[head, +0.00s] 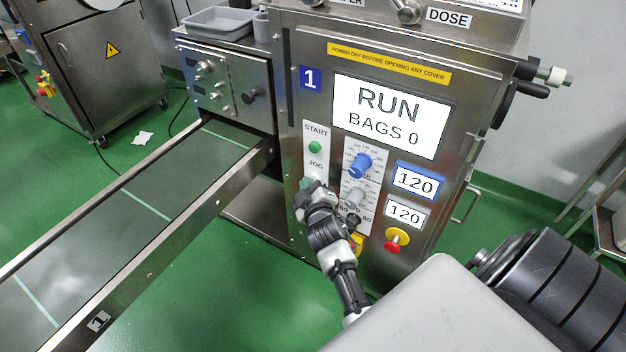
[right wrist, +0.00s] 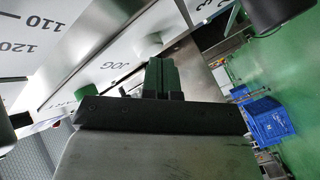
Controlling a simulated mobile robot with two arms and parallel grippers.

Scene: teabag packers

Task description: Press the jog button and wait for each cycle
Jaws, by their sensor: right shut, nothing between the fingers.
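The packer's control panel (head: 318,128) carries a green START button (head: 315,147) and the JOG label (head: 315,163) below it. The JOG label also shows in the right wrist view (right wrist: 115,66). My right gripper (head: 307,187) is shut and empty, its tips at the panel just below the JOG label. The gripper hides most of the jog button, so I cannot tell whether it is pressed in. In the right wrist view the shut fingers (right wrist: 162,78) point at the panel beside the label. The screen (head: 390,117) reads RUN, BAGS 0. My left gripper is out of view.
A blue knob (head: 360,165) and a red-and-yellow stop button (head: 396,239) sit to the right of the gripper. Two small displays read 120. A conveyor (head: 150,190) runs off to the lower left. Blue crates (right wrist: 266,122) stand on the green floor.

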